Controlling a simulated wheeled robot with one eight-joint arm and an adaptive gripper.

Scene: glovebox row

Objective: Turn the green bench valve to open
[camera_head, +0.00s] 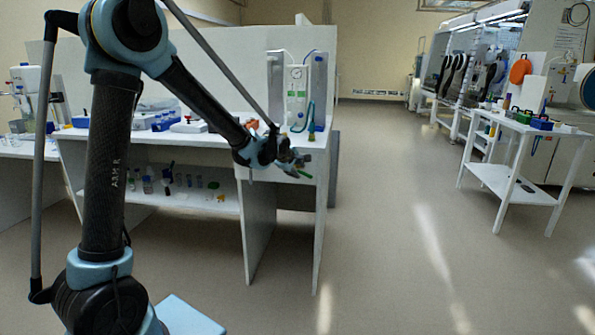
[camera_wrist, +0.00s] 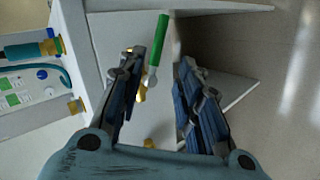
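The green valve handle (camera_wrist: 158,42) shows in the wrist view as a long green lever on a metal stem. Part of its brass body (camera_wrist: 141,90) shows behind my left finger. In the head view the green handle (camera_head: 305,174) sticks out below the bench's front edge, by my gripper (camera_head: 290,160). In the wrist view my gripper (camera_wrist: 160,62) is open, its two fingers on either side of the lever's lower end. The lever lies nearer the left finger; whether they touch I cannot tell. Much of the valve body is hidden.
The white bench (camera_head: 255,165) has a lower shelf with small bottles. A panel with a gauge (camera_head: 297,85) stands on its top. Blue tubing and brass fittings (camera_wrist: 76,105) are at left in the wrist view. A white cart (camera_head: 515,180) stands right; the floor between is clear.

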